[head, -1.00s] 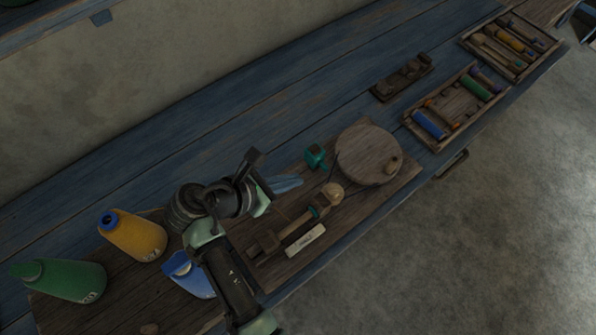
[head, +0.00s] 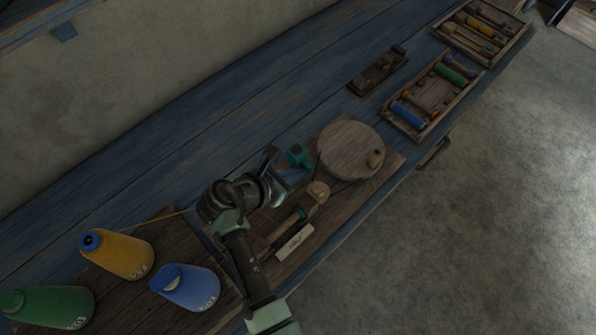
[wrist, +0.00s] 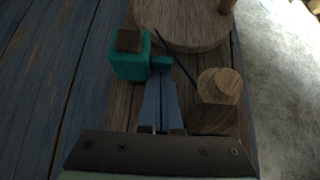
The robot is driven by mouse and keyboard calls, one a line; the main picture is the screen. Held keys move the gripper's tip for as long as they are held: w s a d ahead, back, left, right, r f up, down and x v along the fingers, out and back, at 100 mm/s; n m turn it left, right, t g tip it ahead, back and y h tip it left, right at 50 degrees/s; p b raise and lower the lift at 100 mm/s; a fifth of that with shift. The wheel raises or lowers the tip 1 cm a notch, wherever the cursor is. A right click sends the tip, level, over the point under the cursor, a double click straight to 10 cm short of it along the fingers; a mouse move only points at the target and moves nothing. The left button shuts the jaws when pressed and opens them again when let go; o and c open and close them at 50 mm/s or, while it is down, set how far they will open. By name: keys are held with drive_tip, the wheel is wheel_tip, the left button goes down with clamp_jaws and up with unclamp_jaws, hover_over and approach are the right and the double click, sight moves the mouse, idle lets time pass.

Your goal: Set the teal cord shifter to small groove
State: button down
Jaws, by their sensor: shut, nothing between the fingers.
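The teal cord shifter (head: 298,156) is a small teal block on the wooden board, at the left edge of the round wooden disc. In the wrist view it shows as a teal block (wrist: 128,66) with a brown wooden top and a small teal nub on its right side. My gripper (wrist: 161,78) is shut and empty. Its blue-grey fingertips are close to the nub, just below it in the picture; I cannot tell whether they touch. In the head view my gripper (head: 303,177) is just below the shifter. I cannot make out the small groove.
The round disc (head: 345,142) carries a wooden knob (head: 376,158). A wooden spindle with a round end (head: 318,191) stands right of my fingers. A dark cord (wrist: 178,57) runs from the disc to the spindle. Cones of yarn (head: 120,255) stand at left; trays (head: 432,96) lie at upper right.

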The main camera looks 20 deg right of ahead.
sight(305, 165)
drive_tip(key=shift+r+p, duration=1.45)
drive_tip(key=shift+p, duration=0.5)
drive_tip(key=shift+f, duration=0.1)
drive_tip(key=shift+w, duration=0.1)
